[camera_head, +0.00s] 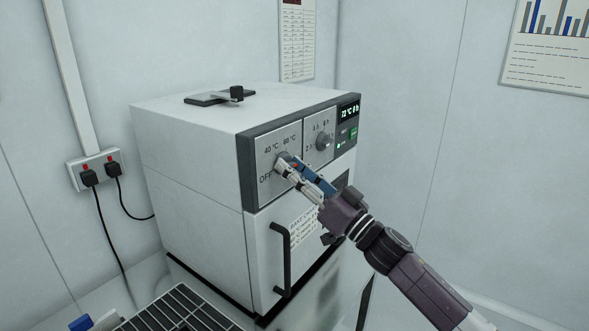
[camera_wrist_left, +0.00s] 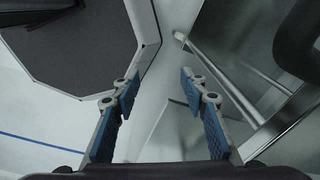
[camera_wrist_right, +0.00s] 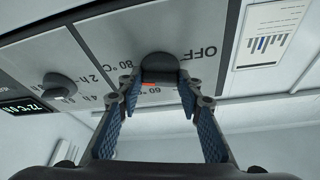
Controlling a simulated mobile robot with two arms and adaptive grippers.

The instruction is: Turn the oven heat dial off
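The oven (camera_head: 190,150) is a white box with a dark-framed control panel. Its heat dial (camera_wrist_right: 160,67) is a dark round knob, with OFF, 60 °C and 80 °C printed around it. In the head view the dial (camera_head: 283,158) is partly hidden by my right gripper (camera_head: 285,167). In the right wrist view my right gripper (camera_wrist_right: 158,86) is open, its fingertips apart on either side of the dial's near edge; contact cannot be told. An orange mark shows near 60 °C; the dial's setting is unclear. My left gripper (camera_wrist_left: 187,78) is open and empty, outside the head view.
A second dial, the timer (camera_head: 324,141), sits right of the heat dial beside a lit display (camera_head: 348,111). The oven door has a black handle (camera_head: 281,260). A dark latch-like piece (camera_head: 215,97) lies on top. A wire rack (camera_head: 180,312) is at the front.

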